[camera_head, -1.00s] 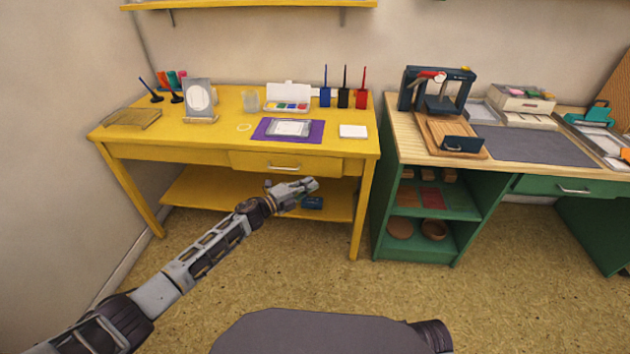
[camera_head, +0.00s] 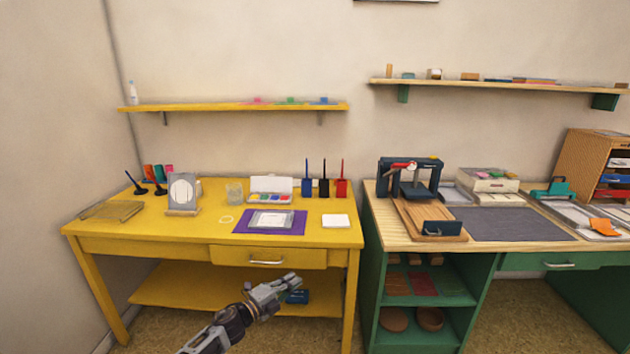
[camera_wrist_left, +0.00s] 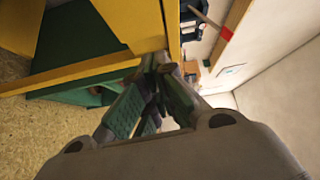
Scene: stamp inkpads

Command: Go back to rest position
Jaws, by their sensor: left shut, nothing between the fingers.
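My left gripper (camera_head: 290,281) is low in front of the yellow table (camera_head: 110,232), below the drawer, in the head view. Its fingers are shut and hold nothing. The left wrist view shows the closed fingers (camera_wrist_left: 152,95) up close, with a yellow table edge beyond them. A small dark blue box (camera_head: 299,296) lies on the table's lower shelf, partly behind the gripper. My right gripper does not show in either view.
The yellow table carries a purple mat (camera_head: 299,228), a paint box (camera_head: 271,197), bottles and a white pad (camera_head: 335,220). A green-based bench (camera_head: 372,270) with a press (camera_head: 408,175) stands to the right. Yellow (camera_head: 180,107) and wooden (camera_head: 500,88) wall shelves hang above.

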